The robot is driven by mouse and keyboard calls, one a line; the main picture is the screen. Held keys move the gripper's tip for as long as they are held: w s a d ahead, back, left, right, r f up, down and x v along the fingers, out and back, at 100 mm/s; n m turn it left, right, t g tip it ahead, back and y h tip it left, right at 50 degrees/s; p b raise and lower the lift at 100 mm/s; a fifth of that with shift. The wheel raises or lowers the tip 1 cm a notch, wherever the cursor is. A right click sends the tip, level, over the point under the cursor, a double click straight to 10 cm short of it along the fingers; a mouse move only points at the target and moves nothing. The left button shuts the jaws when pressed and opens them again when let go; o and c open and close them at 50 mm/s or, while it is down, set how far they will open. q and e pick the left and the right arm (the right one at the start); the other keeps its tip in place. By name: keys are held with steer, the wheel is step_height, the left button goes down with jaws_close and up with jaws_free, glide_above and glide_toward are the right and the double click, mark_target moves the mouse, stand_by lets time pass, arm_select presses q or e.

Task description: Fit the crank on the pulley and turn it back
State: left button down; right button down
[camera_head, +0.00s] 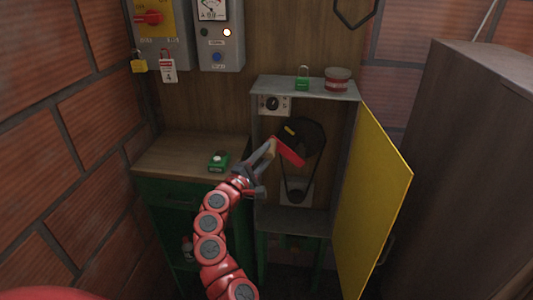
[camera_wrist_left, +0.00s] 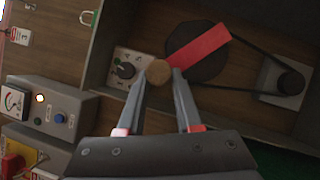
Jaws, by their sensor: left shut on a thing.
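The crank has a red arm (camera_head: 289,152) and a round wooden handle (camera_wrist_left: 158,72). My left gripper (camera_head: 268,152) is shut on the handle; its two fingers show on either side of it in the wrist view (camera_wrist_left: 165,76). The red arm (camera_wrist_left: 203,49) crosses in front of the large dark pulley (camera_wrist_left: 190,38). In the head view this pulley (camera_head: 313,133) sits inside the open cabinet, partly behind the crank. I cannot tell whether the crank is seated on the pulley's hub. A belt runs to a small lower pulley (camera_head: 296,195). My right gripper is out of view.
The yellow cabinet door (camera_head: 372,205) stands open at the right. A green padlock (camera_head: 302,84) and a red-and-white tin (camera_head: 338,80) stand on the cabinet top (camera_head: 275,84). A dial (camera_head: 271,104) is beside the pulley. A wooden counter (camera_head: 180,150) holds a small green object (camera_head: 218,160).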

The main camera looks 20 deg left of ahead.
arm_select(q)
steer(key=shift+s+d, duration=0.15)
steer(key=shift+s, duration=0.3)
steer(key=shift+s+d+p, duration=0.25)
steer(key=shift+s+p, duration=0.1)
steer(key=shift+s, duration=0.5)
steer(key=shift+s+d, duration=0.2)
steer(key=shift+s, duration=0.2)
steer(key=shift+s+d+p, duration=0.15)
steer(key=shift+s+p, duration=0.2)
steer(key=shift+s, duration=0.3)
steer(key=s+d+p, duration=0.1)
steer(key=s, duration=0.4)
steer(key=shift+s+d+p, duration=0.3)
steer(key=shift+s, duration=0.1)
stand_by(0.4)
